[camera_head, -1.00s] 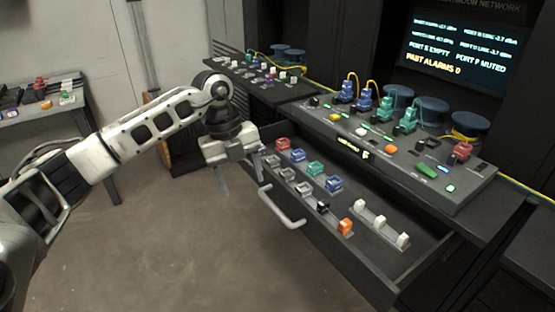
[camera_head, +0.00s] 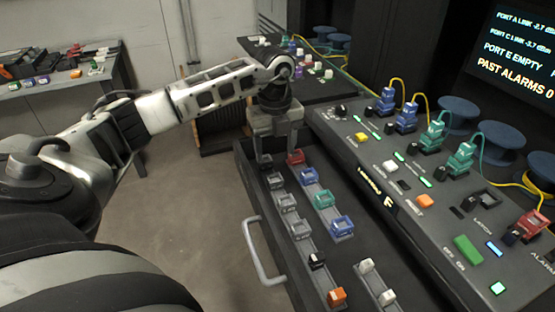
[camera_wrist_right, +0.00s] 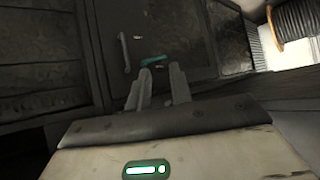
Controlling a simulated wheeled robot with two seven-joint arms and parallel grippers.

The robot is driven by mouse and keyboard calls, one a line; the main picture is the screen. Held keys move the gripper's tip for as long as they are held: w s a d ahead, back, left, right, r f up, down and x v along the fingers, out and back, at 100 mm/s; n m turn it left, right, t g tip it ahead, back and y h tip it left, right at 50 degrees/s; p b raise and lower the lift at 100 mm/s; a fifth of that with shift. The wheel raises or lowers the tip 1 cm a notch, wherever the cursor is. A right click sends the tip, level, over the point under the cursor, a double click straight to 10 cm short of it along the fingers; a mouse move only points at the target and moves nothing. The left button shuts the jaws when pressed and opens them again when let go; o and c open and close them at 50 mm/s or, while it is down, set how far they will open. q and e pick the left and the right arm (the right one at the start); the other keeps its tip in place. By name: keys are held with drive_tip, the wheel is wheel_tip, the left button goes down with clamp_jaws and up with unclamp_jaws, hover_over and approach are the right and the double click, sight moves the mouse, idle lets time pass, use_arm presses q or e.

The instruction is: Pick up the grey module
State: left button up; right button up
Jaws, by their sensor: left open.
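Several grey modules stand in the left row of the open drawer; a clear one (camera_head: 287,202) is mid-row. The farthest grey module (camera_head: 265,162) is close by the left finger of my left gripper (camera_head: 276,153) and partly hidden by it. My left gripper is open and points down over the drawer's far end, its other finger near the red module (camera_head: 296,157). I cannot tell whether it touches either. In the right wrist view my right gripper (camera_wrist_right: 160,75) has its fingers apart with nothing held between them.
The drawer handle (camera_head: 262,255) juts out left. The console (camera_head: 405,180) with plugged connectors rises at right.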

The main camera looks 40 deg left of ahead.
use_arm(q)
hover_over(275, 180)
drive_tip(key=f, duration=0.4)
drive_tip(key=shift+s+d+f, duration=0.3)
drive_tip(key=shift+d, duration=0.1)
drive_tip(key=shift+f, duration=0.45)
drive_tip(key=f, duration=0.1)
drive_tip(key=f+p, duration=0.1)
drive_tip(key=f, duration=0.2)
drive_tip(key=shift+w+a+f, duration=0.25)
drive_tip(key=shift+a, duration=0.15)
drive_tip(key=shift+f, duration=0.25)
drive_tip(key=c, duration=0.9)
use_arm(e)
drive_tip(key=shift+w+d+r, duration=0.15)
drive_tip(key=shift+w+r, duration=0.05)
drive_tip(key=shift+r, duration=0.25)
